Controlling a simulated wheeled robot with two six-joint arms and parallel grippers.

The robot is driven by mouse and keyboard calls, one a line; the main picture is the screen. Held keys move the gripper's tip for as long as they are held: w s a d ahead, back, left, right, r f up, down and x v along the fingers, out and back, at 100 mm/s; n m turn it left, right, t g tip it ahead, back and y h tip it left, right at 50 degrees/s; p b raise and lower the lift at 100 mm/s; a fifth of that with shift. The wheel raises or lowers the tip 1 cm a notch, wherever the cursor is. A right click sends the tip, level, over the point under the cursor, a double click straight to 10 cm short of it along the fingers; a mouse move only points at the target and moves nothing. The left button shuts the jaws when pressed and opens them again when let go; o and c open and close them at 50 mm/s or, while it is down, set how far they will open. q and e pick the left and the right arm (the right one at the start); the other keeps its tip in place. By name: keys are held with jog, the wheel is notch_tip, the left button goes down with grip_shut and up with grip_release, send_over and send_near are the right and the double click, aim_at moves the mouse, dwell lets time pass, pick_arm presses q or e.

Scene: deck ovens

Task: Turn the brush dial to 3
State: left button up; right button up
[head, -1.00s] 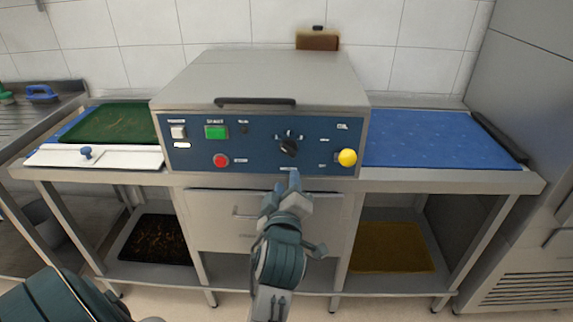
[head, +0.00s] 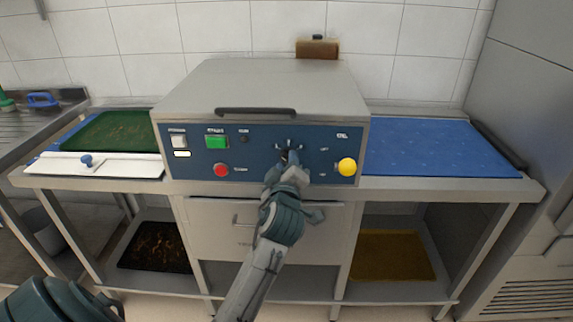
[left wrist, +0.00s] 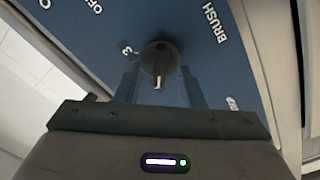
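The brush dial is a black round knob (left wrist: 160,60) with a pale pointer mark on the blue panel. In the left wrist view the mark faces the bottom of the picture, and a printed 3 lies to the knob's left. In the head view the dial (head: 285,156) is partly hidden by my gripper. My left gripper (head: 283,163) is at the panel, its fingertips at the dial. In the left wrist view its two fingers (left wrist: 160,86) stand apart on either side of the knob; contact is not clear. My right gripper is not in view.
The panel (head: 255,172) also carries a green button (head: 216,142), a red button (head: 221,170), a white switch (head: 178,141) and a yellow knob (head: 347,167) right of the dial. A handle bar (head: 255,111) runs above. A blue mat (head: 440,148) lies to the right.

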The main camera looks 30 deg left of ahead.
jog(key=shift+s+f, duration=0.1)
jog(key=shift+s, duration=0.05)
pick_arm(q)
jog(key=c, duration=0.7)
grip_shut()
